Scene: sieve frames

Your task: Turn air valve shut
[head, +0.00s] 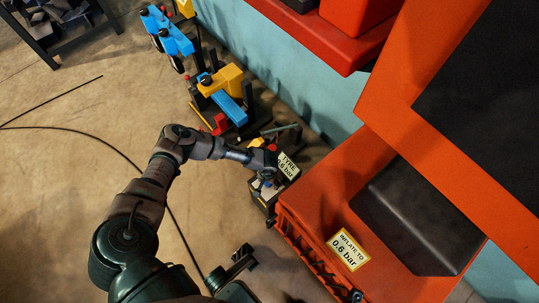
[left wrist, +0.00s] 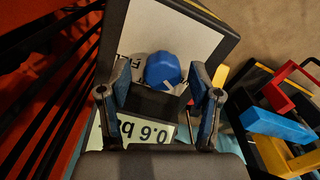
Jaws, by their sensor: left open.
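The blue valve knob (left wrist: 163,72) sits on a pale panel with a dark border in the left wrist view, with grey lettered parts beside it. My left gripper (left wrist: 160,78) is open, with one finger on each side of the knob. Whether the fingers touch it I cannot tell. In the head view my left gripper (head: 264,163) reaches down over a small dark box (head: 262,197) beside the orange machine. The gripper mostly hides the knob there. A sign reading "TYRE 0.6 bar" (head: 289,166) stands right beside the gripper.
The orange machine (head: 385,150) fills the right side, with a sign "INFLATE TO 0.6 bar" (head: 347,250) on it. Blue, yellow and red equipment (head: 225,95) stands behind the gripper. A black cable (head: 100,133) lies on the open concrete floor (head: 60,190) at left.

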